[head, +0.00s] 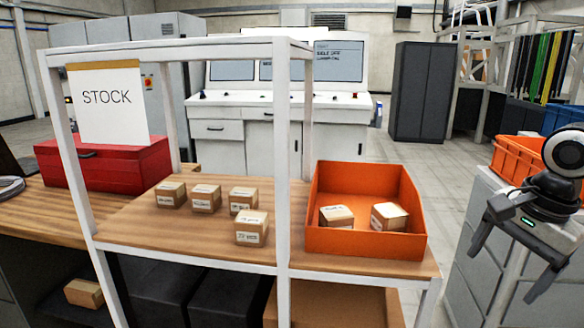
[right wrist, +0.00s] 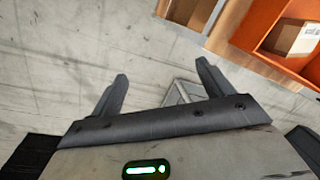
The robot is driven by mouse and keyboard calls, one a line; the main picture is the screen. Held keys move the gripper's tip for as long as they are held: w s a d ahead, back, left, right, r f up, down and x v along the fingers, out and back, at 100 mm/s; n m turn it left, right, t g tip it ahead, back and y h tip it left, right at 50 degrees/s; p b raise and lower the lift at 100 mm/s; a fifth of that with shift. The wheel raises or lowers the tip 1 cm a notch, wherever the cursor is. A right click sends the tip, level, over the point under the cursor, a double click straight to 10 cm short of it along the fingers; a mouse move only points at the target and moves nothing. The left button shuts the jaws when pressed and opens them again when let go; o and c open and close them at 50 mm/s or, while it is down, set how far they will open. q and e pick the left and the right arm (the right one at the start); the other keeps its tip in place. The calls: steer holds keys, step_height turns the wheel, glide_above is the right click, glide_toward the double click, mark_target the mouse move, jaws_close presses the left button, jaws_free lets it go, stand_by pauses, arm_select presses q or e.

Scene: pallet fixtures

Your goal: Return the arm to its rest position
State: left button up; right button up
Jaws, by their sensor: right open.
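My right gripper (head: 508,262) is at the right edge of the head view, open and empty, pointing down. It is to the right of the shelf and apart from it. My left gripper is in neither view.
A white-framed shelf (head: 282,200) with a STOCK sign (head: 108,105) holds several small boxes (head: 205,198). An orange bin (head: 365,243) on it holds two boxes (head: 336,216). A red toolbox (head: 105,168) is left. Grey cabinets and an orange crate (head: 515,160) stand right.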

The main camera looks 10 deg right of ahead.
steer(key=s+d+f+n+t+y, duration=0.15)
steer(key=f+n, duration=0.25)
steer(key=f, duration=0.9)
steer(key=s+f+n+t+h, duration=0.1)
steer(key=s+f+n+t, duration=0.15)
steer(key=f, duration=1.05)
steer(key=s+a+f+n, duration=0.4)
steer(key=a+f, duration=0.2)
steer(key=f, duration=0.1)
steer(key=s+a+n+t, duration=0.1)
steer(key=a+n+t, duration=0.1)
steer(key=a, duration=0.6)
steer(key=s+a+f+n+t+y, duration=0.1)
steer(key=a+n, duration=0.3)
steer(key=a, duration=0.5)
steer(key=shift+s+a+f+t, duration=0.3)
steer(key=shift+s+t, duration=0.05)
steer(key=shift+t, duration=0.25)
